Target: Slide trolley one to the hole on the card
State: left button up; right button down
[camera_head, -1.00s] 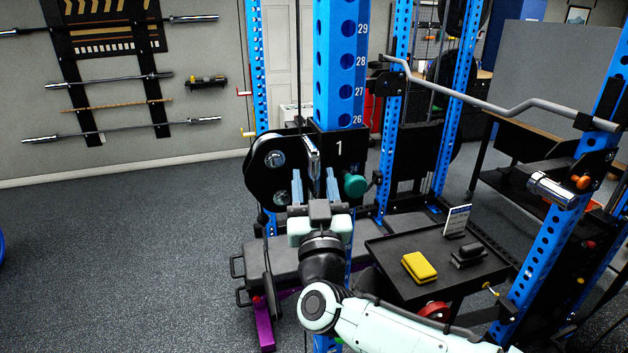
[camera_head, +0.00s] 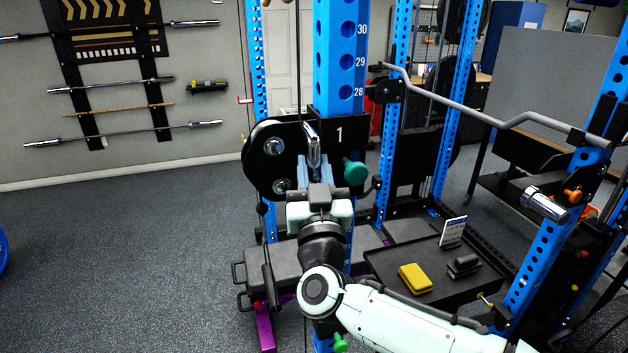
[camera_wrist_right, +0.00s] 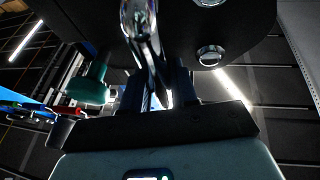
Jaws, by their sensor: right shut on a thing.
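Trolley one is a black carriage marked "1" (camera_head: 339,134) on the blue upright (camera_head: 338,55) with numbered holes. Numbers 30, 29 and 28 show above it, with 28 just above its top edge. My right gripper (camera_head: 313,166) is shut on the trolley's chrome handle (camera_head: 313,146), which also shows in the wrist view (camera_wrist_right: 140,25). A green knob (camera_head: 355,172) sticks out on the trolley's right side. The white card (camera_head: 453,232) stands on the black tray (camera_head: 400,262); its print is too small to read. My left gripper is out of view.
A yellow block (camera_head: 415,278) and a dark block (camera_head: 463,266) lie on the tray. A grey bench (camera_head: 285,262) stands behind my arm. A bent grey bar (camera_head: 480,112) crosses at right. Open floor lies to the left.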

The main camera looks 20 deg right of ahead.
aim_at(314, 136)
notch_tip(314, 136, up, 8)
jog(key=p, duration=0.3)
jog(key=shift+f, duration=0.1)
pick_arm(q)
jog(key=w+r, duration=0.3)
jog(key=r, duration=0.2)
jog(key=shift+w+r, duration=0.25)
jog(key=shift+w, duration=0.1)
pick_arm(e)
jog(key=shift+f, duration=0.25)
jog(key=c, duration=1)
grip_release()
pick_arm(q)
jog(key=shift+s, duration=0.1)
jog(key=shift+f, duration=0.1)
pick_arm(e)
jog(key=shift+s+a+f, duration=0.1)
jog(key=shift+s+f, duration=0.1)
jog(key=shift+s, duration=0.05)
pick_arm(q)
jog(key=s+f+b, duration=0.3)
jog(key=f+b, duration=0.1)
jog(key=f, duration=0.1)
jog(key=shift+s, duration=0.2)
pick_arm(e)
jog(key=shift+v, duration=6.4)
